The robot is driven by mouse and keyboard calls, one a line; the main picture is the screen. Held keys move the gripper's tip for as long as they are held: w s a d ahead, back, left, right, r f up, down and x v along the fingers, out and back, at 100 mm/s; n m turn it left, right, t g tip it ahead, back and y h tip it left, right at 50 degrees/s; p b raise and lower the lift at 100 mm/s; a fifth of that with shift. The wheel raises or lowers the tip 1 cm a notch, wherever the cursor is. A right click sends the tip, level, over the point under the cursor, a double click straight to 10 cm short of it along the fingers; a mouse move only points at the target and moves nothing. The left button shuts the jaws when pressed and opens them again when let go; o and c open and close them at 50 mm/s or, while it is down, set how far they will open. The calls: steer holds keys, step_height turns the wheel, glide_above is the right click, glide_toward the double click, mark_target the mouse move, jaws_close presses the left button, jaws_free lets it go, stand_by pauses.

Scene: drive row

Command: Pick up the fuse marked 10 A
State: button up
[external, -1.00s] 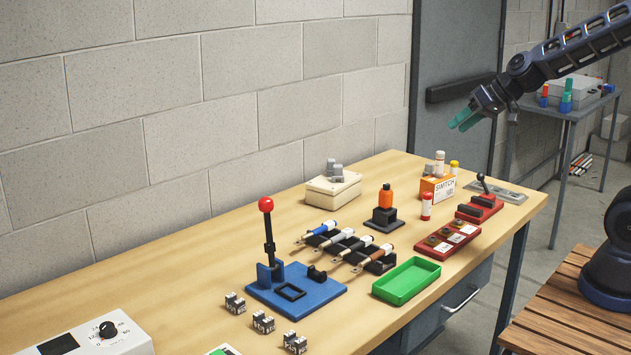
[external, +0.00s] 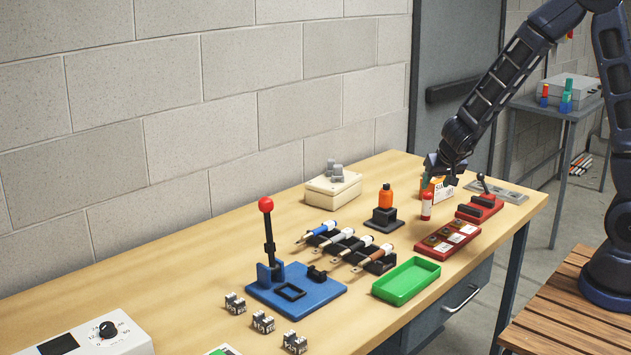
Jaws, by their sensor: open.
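My gripper and wrist hide the place behind the box, where a white and a yellow-topped cylinder showed before. I cannot tell whether anything is between the fingers.
A red switch base with an upright lever (external: 481,207) and a red tray of labelled pieces (external: 447,239) stand to the right and front. An orange bottle-like piece on a black base (external: 385,207) is to the left. A green tray (external: 406,281) sits near the front edge.

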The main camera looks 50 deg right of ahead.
mark_target(431, 194)
steer(key=shift+x, duration=2.9)
steer(key=shift+a+x, duration=0.15)
steer(key=shift+x, duration=1.1)
steer(key=shift+a+x, duration=0.1)
steer(key=shift+x, duration=1.2)
steer(key=shift+s+f, duration=0.1)
steer(key=shift+f, duration=0.05)
steer(key=c, duration=1.1)
